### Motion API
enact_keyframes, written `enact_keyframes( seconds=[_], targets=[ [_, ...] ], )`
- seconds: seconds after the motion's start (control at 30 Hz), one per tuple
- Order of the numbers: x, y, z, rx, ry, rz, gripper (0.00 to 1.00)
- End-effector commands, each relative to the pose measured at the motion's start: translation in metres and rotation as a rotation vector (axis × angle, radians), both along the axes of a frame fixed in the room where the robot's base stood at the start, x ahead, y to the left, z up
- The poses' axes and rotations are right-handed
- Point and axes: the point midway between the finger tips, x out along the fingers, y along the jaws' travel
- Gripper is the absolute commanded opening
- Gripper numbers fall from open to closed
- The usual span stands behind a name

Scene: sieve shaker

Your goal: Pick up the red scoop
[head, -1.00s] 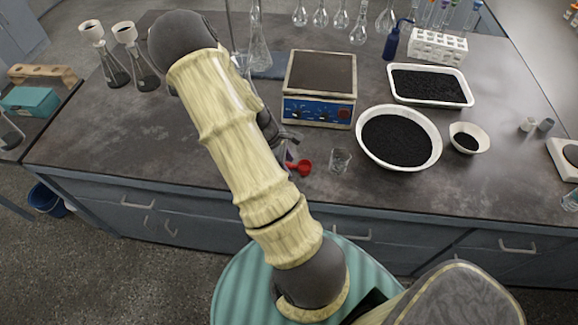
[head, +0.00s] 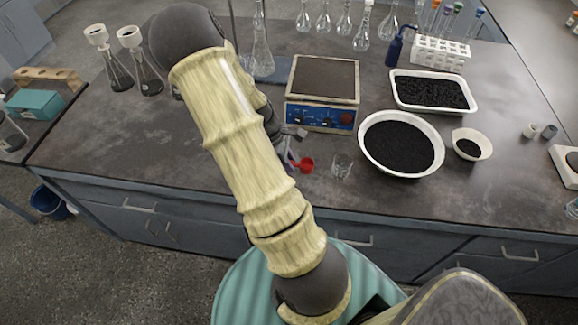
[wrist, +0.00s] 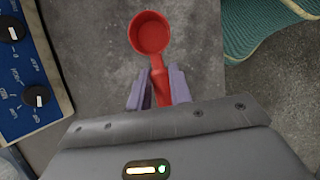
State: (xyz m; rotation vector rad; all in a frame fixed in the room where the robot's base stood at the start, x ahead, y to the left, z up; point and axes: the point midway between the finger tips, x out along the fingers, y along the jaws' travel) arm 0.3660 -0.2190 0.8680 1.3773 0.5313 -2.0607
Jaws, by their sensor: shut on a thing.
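The red scoop (wrist: 150,34) shows in the wrist view with its round cup facing up and its handle running down between the jaws. My gripper (wrist: 159,84) has its two purple fingers shut on the handle. In the head view the scoop (head: 305,164) shows as a small red shape above the bench, left of a clear beaker. My gripper (head: 287,158) is mostly hidden behind my arm there. I cannot tell how far the scoop is above the bench top.
A clear beaker (head: 342,166) stands just right of the scoop. The blue-fronted hotplate (head: 320,117) is behind it. A white bowl of black grains (head: 437,150) and a white tray (head: 470,107) stand to the right. The bench's front edge is close.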

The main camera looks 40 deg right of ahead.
Motion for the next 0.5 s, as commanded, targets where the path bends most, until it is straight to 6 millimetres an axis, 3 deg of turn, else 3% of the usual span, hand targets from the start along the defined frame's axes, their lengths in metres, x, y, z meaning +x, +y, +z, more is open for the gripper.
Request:
enact_keyframes(
  seconds=[0.23,0.5],
  targets=[
    [0.001,0.0,0.047,-0.001,-0.005,-0.001,0.0],
    [0.0,0.0,0.066,-0.001,0.0,-0.001,0.0]
  ],
)
